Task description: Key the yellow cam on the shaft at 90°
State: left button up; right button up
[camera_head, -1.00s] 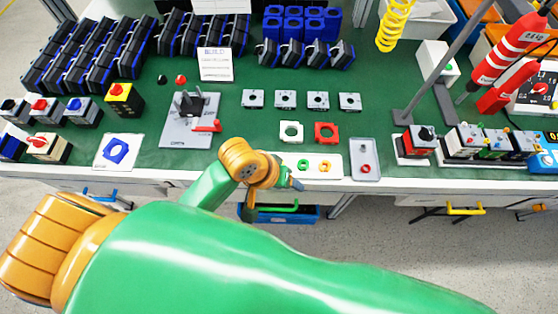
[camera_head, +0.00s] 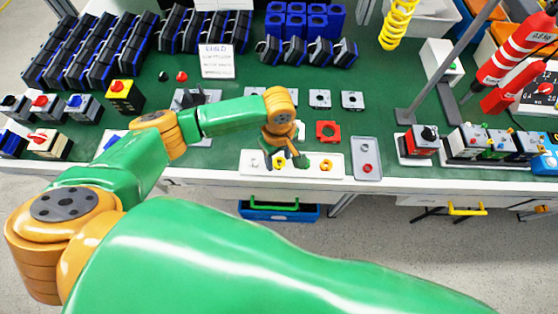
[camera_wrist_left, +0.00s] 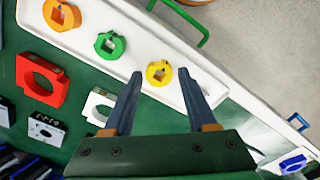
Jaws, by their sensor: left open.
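The yellow cam (camera_wrist_left: 159,73) is a small notched ring with a square hole, lying on a white tray (camera_wrist_left: 127,55). In the head view it shows only in part (camera_head: 279,162) beside my gripper. My left gripper (camera_wrist_left: 160,74) is open, its two fingers pointing at the tray with the yellow cam between the fingertips in the wrist view; I cannot tell the height gap. A green cam (camera_wrist_left: 110,45) and an orange cam (camera_wrist_left: 61,15) lie in the same row. A grey fixture plate (camera_head: 207,96) with dark upright parts is mostly hidden behind my left arm, so the shaft is unclear.
A red square frame (camera_head: 328,131) lies behind the tray. A grey tray (camera_head: 367,158) with a red ring is to its right. Square grey plates (camera_head: 320,98) lie further back. A grey stand and switch boxes (camera_head: 418,142) are at the right.

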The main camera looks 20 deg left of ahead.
pick_arm(q)
grip_shut()
